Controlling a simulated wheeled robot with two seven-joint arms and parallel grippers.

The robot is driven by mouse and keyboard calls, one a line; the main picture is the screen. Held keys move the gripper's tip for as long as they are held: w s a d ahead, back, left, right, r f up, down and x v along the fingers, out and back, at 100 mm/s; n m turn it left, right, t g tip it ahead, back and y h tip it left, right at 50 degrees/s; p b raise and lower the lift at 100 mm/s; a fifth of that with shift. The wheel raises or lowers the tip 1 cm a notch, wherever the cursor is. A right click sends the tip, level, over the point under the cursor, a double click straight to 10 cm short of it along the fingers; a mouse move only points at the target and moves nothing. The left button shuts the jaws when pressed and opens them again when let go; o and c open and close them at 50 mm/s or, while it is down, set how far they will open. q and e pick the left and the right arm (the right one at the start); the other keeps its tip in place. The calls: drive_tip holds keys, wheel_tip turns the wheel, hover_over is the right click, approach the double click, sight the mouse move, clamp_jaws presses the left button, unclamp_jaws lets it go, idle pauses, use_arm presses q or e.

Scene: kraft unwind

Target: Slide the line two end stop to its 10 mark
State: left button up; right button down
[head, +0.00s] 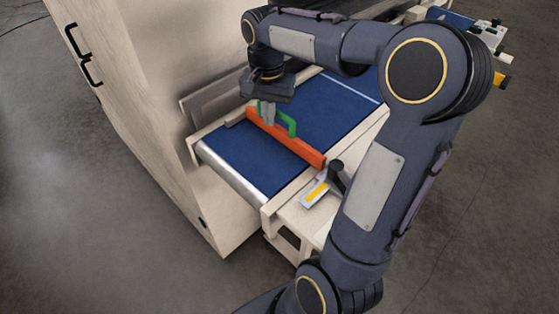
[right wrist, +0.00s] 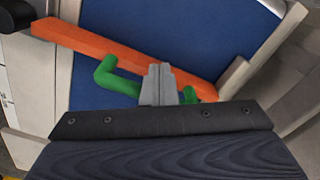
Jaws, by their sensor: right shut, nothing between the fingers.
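The end stop is an orange bar (head: 310,153) lying across the blue conveyor belt (head: 228,158), with a green handle (head: 290,124) on it. In the right wrist view the orange bar (right wrist: 85,44) runs diagonally behind my fingers, and the green handle (right wrist: 118,82) shows on both sides of them. My right gripper (head: 268,117) is shut and empty, its fingertips beside or in front of the handle. Whether they touch it I cannot tell. A plate with a yellow strip (head: 316,193) sits at the bar's near end; its marks are too small to read. My left gripper is out of view.
A tall pale cabinet (head: 150,120) stands left of the belt. A dark knob or lever (head: 338,175) rises beside the plate on the pale side rail. Belt surface is clear on both sides of the bar. My right arm covers much of the right side.

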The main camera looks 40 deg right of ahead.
drive_tip(key=shift+w+d, duration=0.1)
drive_tip(key=shift+d, duration=0.75)
drive_tip(key=shift+a, duration=0.15)
drive_tip(key=shift+a, duration=0.9)
wheel_tip(320, 180, up, 9)
drive_tip(key=p, duration=0.7)
drive_tip(key=shift+p, duration=0.3)
